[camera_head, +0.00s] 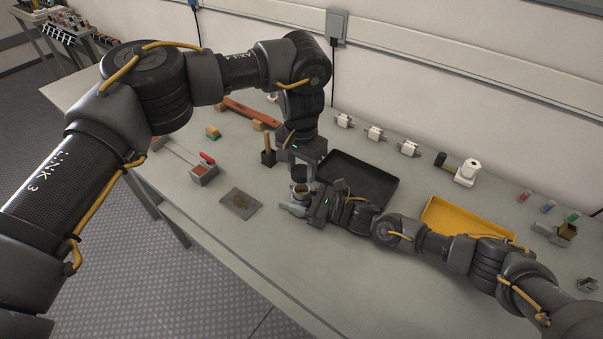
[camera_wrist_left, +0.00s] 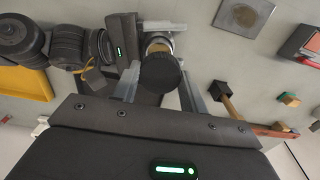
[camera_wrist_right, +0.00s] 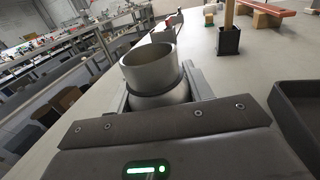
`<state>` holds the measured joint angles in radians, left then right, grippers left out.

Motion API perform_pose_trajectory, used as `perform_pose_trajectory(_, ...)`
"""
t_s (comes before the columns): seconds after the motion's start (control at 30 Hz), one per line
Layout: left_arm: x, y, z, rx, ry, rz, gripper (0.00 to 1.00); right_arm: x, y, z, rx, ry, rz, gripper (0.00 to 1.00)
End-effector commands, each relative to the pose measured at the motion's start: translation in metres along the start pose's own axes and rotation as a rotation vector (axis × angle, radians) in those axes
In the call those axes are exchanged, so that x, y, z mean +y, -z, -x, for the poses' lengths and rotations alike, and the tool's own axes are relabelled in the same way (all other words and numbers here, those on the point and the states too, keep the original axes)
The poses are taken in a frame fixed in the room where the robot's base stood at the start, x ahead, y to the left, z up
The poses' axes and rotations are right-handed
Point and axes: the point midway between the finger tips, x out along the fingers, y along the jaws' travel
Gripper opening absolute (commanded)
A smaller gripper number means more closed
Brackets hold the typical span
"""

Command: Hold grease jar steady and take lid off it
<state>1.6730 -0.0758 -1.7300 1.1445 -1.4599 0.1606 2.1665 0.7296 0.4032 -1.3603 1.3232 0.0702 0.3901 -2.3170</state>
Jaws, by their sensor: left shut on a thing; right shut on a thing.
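The grease jar (camera_head: 301,190) is a small silvery metal cup above the table; its open round mouth (camera_wrist_right: 150,54) shows in the right wrist view. My right gripper (camera_head: 298,203) is shut on its side and holds it roughly upright. The black round lid (camera_wrist_left: 161,74) is between the fingers of my left gripper (camera_wrist_left: 160,88), which is shut on it. In the head view the lid (camera_head: 299,173) is above the jar, apart from its rim. Part of the jar (camera_wrist_left: 158,40) shows behind the lid in the left wrist view.
A black tray (camera_head: 372,182) lies right behind the grippers, and a yellow tray (camera_head: 430,218) is further right. A flat grey plate (camera_head: 240,203) lies to the left. A wooden-handled tool in a black block (camera_head: 268,157) stands close to my left gripper.

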Motion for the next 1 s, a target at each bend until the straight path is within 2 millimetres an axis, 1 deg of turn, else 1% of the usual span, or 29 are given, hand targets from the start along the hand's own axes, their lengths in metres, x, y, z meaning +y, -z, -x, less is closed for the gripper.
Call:
perform_pose_trajectory(0.17,0.0,0.0,0.0,-0.001,0.0,0.0,0.16,0.0,-0.001,0.0,-0.002,0.0,0.001,0.0)
perform_pose_trajectory(0.2,0.0,0.0,0.0,-0.001,0.0,0.0,0.16,0.0,-0.001,0.0,-0.002,0.0,0.001,0.52)
perform_pose_trajectory(0.3,0.0,0.0,0.0,-0.001,0.0,0.0,0.16,0.0,-0.001,0.0,-0.002,0.0,0.001,0.65)
perform_pose_trajectory(0.4,0.0,0.0,0.0,-0.001,0.0,0.0,0.16,0.0,-0.001,0.0,-0.001,0.0,0.001,0.76)
perform_pose_trajectory(0.63,0.0,0.0,0.0,-0.001,0.0,0.0,0.16,0.0,-0.001,0.0,-0.001,0.0,0.001,0.76)
perform_pose_trajectory(0.77,0.0,0.0,-0.003,-0.001,0.0,0.0,0.16,0.0,0.001,0.007,-0.001,0.001,0.001,0.76)
perform_pose_trajectory(0.87,0.0,0.0,-0.008,-0.001,0.0,0.0,0.16,-0.001,0.002,0.022,0.0,0.001,0.001,0.76)
perform_pose_trajectory(1.0,0.0,0.0,-0.017,-0.001,0.0,0.0,0.16,0.0,0.004,0.053,0.002,0.002,0.001,0.76)
